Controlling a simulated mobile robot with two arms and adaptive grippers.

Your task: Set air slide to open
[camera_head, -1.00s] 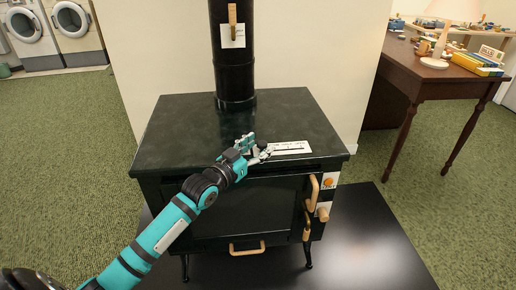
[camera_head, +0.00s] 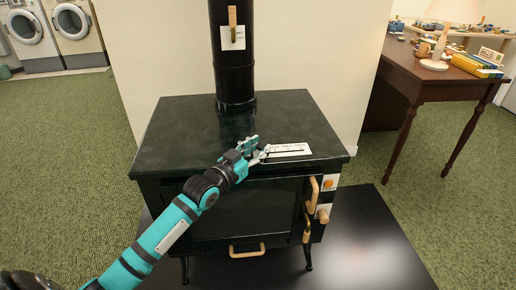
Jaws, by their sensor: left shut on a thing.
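A black stove (camera_head: 185,125) stands on a dark floor plate. A white label plate (camera_head: 292,149) with a dark slot line lies at the front right of its top; its lettering is too small to read. My left gripper (camera_head: 262,150) is at the left end of this plate, low over the stove's top front edge. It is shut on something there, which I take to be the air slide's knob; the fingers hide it. My right gripper is not in view.
The stove front has a wooden door handle (camera_head: 313,194), a lower wooden handle (camera_head: 246,249) and an orange knob (camera_head: 328,183). A black flue pipe (camera_head: 233,75) with a wooden lever (camera_head: 232,18) rises behind. A brown table (camera_head: 425,84) stands at right.

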